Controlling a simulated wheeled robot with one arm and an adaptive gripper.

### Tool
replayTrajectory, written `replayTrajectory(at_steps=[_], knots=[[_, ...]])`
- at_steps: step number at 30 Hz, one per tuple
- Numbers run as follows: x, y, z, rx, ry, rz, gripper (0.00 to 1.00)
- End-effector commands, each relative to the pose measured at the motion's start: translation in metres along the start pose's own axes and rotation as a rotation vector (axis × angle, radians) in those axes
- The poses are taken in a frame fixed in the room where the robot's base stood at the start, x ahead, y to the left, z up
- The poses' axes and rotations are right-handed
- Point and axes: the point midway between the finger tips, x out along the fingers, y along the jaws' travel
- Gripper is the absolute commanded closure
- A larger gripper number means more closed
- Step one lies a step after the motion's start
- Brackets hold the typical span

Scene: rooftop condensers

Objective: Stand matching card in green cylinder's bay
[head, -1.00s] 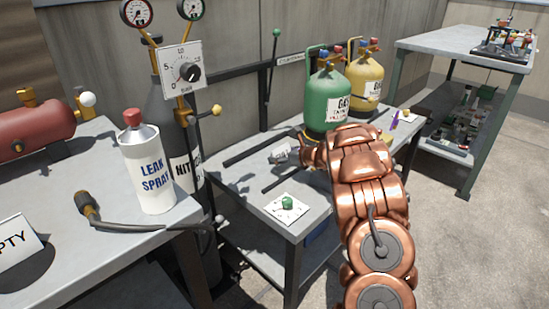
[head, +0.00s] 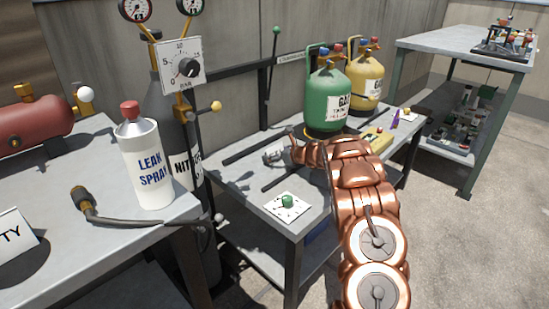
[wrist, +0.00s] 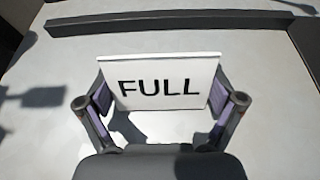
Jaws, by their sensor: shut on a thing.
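My gripper (wrist: 165,92) is shut on a white card (wrist: 185,65) reading FULL, held by its two side edges. The card faces the wrist camera, above a pale grey bench top; I cannot tell whether its lower edge touches. In the head view my gripper (head: 273,155) is over the middle bench, between two dark rails and left of the green cylinder (head: 326,102). The green cylinder stands upright at the back of that bench, its base partly behind my arm. A second card (head: 16,236), showing only "TY", stands on the left bench.
A yellow cylinder (head: 365,80) stands behind the green one. Dark rails (head: 256,148) cross the bench. A white plate with a green knob (head: 287,201) lies at its front. Leak spray (head: 147,165) and a hose torch (head: 88,205) are on the left bench.

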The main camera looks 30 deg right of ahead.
Motion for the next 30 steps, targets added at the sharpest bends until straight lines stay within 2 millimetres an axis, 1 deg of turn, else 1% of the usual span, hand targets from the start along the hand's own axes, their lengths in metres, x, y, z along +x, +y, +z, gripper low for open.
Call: replayTrajectory(at_steps=[1, 7, 12, 13, 14, 15, 26, 28, 30], knots=[[0.0014, -0.0001, -0.0033, 0.0, -0.001, 0.0, 0.37], [0.0008, -0.0004, -0.002, -0.001, -0.001, -0.001, 0.37], [0.0021, -0.0005, -0.0055, -0.001, -0.001, -0.001, 0.37], [0.0017, -0.0005, -0.0044, 0.0, -0.001, -0.001, 0.04], [0.0016, -0.0004, -0.0041, 0.0, -0.001, -0.001, 0.01], [0.0015, -0.0005, -0.004, 0.0, -0.001, -0.001, 0.0], [0.0007, -0.0006, -0.0024, 0.0, -0.001, -0.001, 0.0], [-0.0012, -0.0009, -0.0009, 0.0, -0.001, -0.002, 0.0], [-0.0076, -0.0014, -0.0019, 0.001, 0.0, -0.002, 0.0]])
